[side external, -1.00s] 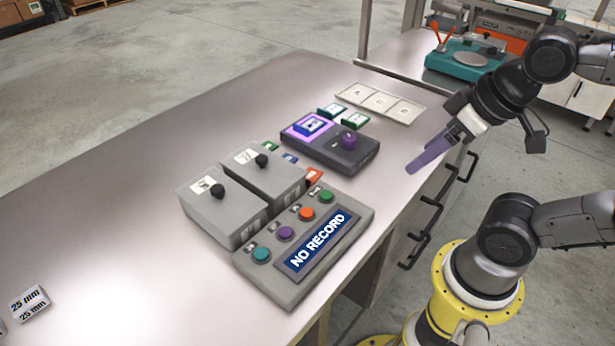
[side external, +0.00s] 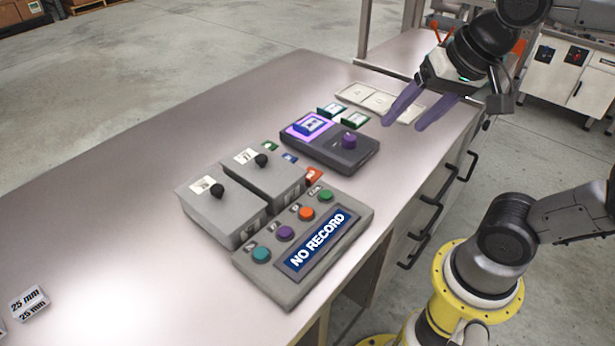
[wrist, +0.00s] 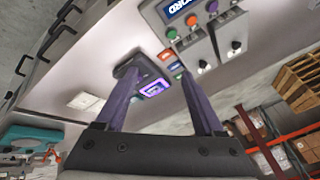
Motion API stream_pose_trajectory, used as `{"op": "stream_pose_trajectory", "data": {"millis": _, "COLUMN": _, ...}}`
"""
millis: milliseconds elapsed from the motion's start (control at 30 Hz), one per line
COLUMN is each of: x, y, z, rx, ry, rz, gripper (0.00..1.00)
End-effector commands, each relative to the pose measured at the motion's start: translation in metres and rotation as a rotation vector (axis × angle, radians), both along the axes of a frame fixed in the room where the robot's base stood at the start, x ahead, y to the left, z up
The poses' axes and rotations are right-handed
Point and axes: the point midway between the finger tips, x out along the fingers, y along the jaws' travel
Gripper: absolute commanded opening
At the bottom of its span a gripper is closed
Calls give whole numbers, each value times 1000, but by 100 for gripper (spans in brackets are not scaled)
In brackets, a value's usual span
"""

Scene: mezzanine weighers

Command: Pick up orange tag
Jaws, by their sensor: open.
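The orange tag (side external: 314,175) is a small tile on the bench, between the grey lever boxes and the dark scale-like unit, just behind the button panel; it is partly hidden by the panel and box. In the wrist view the orange tag (wrist: 166,54) shows as a small spot ahead, near the fingertips in the picture. My gripper (side external: 403,125) is open and empty, with purple fingers pointing down and left. It hangs above the bench's right side, near the pale tray, well apart from the tag.
The dark unit (side external: 345,157) with a purple knob carries a blue tag (side external: 310,123). Green tags (side external: 355,120) lie behind it; a pale three-part tray (side external: 358,93) is further back. The grey lever boxes (side external: 225,225) and button panel (side external: 270,285) crowd the tag.

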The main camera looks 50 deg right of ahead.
Motion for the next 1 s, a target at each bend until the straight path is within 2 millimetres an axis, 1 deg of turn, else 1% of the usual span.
{"op": "stream_pose_trajectory", "data": {"millis": 33, "x": 19, "y": 0, "z": 6, "rx": 46, "ry": 28, "rz": -93, "gripper": 70}}
{"op": "stream_pose_trajectory", "data": {"millis": 100, "x": 46, "y": 0, "z": 12, "rx": 110, "ry": 69, "rz": -235, "gripper": 70}}
{"op": "stream_pose_trajectory", "data": {"millis": 167, "x": 68, "y": 0, "z": 13, "rx": 153, "ry": 105, "rz": -342, "gripper": 70}}
{"op": "stream_pose_trajectory", "data": {"millis": 200, "x": 83, "y": 0, "z": 11, "rx": 176, "ry": 128, "rz": -408, "gripper": 70}}
{"op": "stream_pose_trajectory", "data": {"millis": 267, "x": 106, "y": 0, "z": 7, "rx": 206, "ry": 162, "rz": -501, "gripper": 70}}
{"op": "stream_pose_trajectory", "data": {"millis": 300, "x": 120, "y": 0, "z": 3, "rx": 221, "ry": 187, "rz": -557, "gripper": 70}}
{"op": "stream_pose_trajectory", "data": {"millis": 367, "x": 142, "y": 1, "z": -7, "rx": 236, "ry": 223, "rz": -632, "gripper": 70}}
{"op": "stream_pose_trajectory", "data": {"millis": 400, "x": 156, "y": 1, "z": -15, "rx": 242, "ry": 246, "rz": -677, "gripper": 70}}
{"op": "stream_pose_trajectory", "data": {"millis": 533, "x": 193, "y": 1, "z": -47, "rx": 240, "ry": 322, "rz": -768, "gripper": 70}}
{"op": "stream_pose_trajectory", "data": {"millis": 600, "x": 206, "y": 1, "z": -65, "rx": 226, "ry": 358, "rz": -776, "gripper": 70}}
{"op": "stream_pose_trajectory", "data": {"millis": 700, "x": 217, "y": 1, "z": -87, "rx": 209, "ry": 401, "rz": -780, "gripper": 70}}
{"op": "stream_pose_trajectory", "data": {"millis": 800, "x": 218, "y": 1, "z": -103, "rx": 194, "ry": 436, "rz": -785, "gripper": 70}}
{"op": "stream_pose_trajectory", "data": {"millis": 933, "x": 218, "y": 1, "z": -118, "rx": 187, "ry": 452, "rz": -786, "gripper": 70}}
{"op": "stream_pose_trajectory", "data": {"millis": 1000, "x": 217, "y": 1, "z": -128, "rx": 187, "ry": 453, "rz": -785, "gripper": 70}}
